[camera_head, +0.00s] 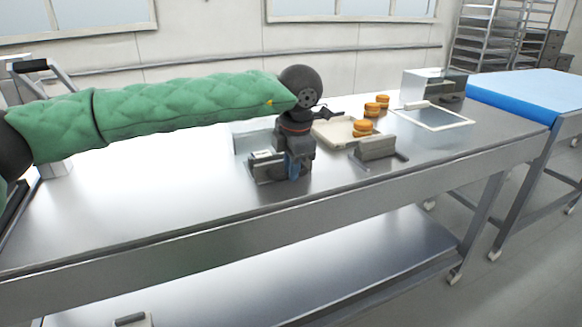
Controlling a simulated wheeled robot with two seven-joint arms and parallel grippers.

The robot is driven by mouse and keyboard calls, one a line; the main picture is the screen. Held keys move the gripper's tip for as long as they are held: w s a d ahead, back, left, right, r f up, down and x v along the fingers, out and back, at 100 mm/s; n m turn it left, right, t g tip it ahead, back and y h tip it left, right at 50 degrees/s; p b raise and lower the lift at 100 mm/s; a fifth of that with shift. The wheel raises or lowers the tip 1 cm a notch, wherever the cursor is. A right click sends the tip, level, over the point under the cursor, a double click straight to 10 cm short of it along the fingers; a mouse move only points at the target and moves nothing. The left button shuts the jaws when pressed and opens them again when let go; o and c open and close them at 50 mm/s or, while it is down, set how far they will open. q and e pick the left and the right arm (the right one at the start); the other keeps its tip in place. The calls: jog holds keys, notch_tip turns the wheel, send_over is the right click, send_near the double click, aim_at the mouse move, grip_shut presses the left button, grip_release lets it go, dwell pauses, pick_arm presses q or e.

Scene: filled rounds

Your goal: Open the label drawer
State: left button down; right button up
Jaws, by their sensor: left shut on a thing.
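My left arm in its green quilted sleeve reaches in from the left over the steel table. My left gripper (290,172) points down near the table's middle, at the front of a low pale metal box that I take for the label drawer (246,136). The gripper is shut on a part there, seemingly the drawer's handle, but my wrist and fingers hide the grip. A small piece with a white top (263,155) shows just left of the fingers. I cannot tell how far the drawer is open. My right gripper is not in view.
Right of the gripper are a cream tray (333,134), several orange-brown filled rounds (362,128), a grey block holder (377,148) and a white-framed panel (433,117). A metal box (434,84) stands behind. A blue-topped conveyor (530,92) adjoins. The table's left front (150,205) is clear.

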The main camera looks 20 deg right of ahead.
pick_arm(q)
jog(key=c, duration=1.4)
grip_release()
jog(key=shift+r, duration=0.1)
